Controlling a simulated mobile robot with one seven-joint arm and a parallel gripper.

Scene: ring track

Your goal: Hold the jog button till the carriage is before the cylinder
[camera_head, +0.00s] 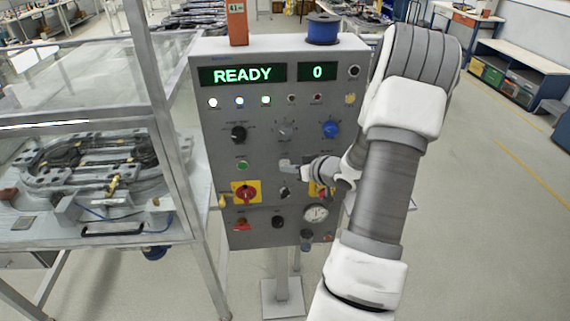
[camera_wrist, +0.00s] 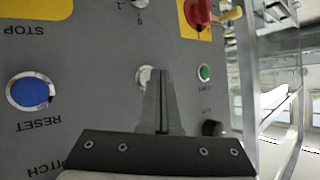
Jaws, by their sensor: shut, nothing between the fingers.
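A grey control panel (camera_head: 262,215) stands in front of me, its display reading "READY" and "0". My gripper (camera_head: 285,165) is at the middle of the panel. In the wrist view my gripper (camera_wrist: 160,72) is shut and empty, fingertips over a pale, silver-rimmed button (camera_wrist: 142,74), whose label is hidden. I cannot tell whether the tips touch or press it. It is likely the jog button, but no label confirms this. The ring track (camera_head: 85,165) lies inside the clear enclosure at left. I cannot pick out the carriage or the cylinder on it for certain.
Near the fingers are a green button (camera_wrist: 204,72), a blue RESET button (camera_wrist: 30,92) and a red rotary switch (camera_wrist: 198,13) on yellow. A dark knob (camera_head: 238,133) sits higher on the panel. A blue spool (camera_head: 322,30) stands on top. Open floor lies at right.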

